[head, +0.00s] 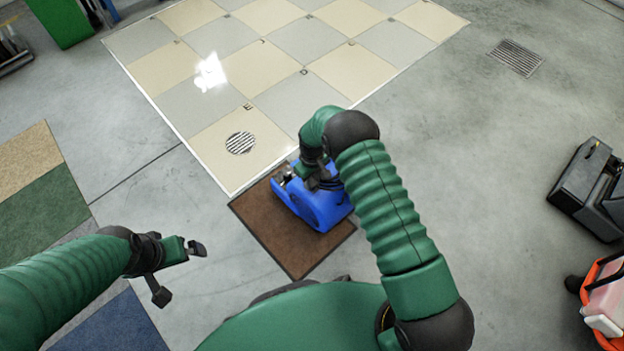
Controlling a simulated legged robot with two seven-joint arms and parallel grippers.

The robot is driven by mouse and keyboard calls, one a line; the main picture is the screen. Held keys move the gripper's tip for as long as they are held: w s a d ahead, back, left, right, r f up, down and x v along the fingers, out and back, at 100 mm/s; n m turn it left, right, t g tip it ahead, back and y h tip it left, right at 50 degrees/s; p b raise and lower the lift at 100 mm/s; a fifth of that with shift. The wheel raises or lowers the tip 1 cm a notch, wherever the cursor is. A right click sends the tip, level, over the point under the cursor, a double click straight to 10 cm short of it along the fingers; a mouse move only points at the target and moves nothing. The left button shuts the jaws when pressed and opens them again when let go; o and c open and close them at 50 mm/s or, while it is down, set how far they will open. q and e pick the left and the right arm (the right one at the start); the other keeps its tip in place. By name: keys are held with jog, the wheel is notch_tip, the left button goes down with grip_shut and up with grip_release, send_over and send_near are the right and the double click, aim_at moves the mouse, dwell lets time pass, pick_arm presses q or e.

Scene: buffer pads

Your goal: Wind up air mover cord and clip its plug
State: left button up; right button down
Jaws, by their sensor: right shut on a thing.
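A blue air mover (322,209) stands on a brown mat (300,256) near the middle of the head view. My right gripper (312,180) is at the top of the air mover, with the arm reaching over from the right. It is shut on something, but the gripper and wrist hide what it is. The cord and its plug cannot be made out at this size. My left gripper (180,274) is open and empty above the bare floor, left of the mat and apart from the air mover.
A tiled floor patch (290,70) with a round drain (240,143) lies beyond the mat. Coloured carpet pieces (45,200) lie at left. A dark case (590,190) and an orange bucket (590,290) stand at right. The grey floor between is clear.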

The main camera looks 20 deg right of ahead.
jog(key=shift+f, duration=0.2)
dwell(0.4)
jog(key=c, duration=0.9)
grip_release()
jog(key=shift+c, duration=0.2)
notch_tip(320, 180, up, 17)
jog(key=p, duration=0.6)
jog(key=shift+p, duration=0.4)
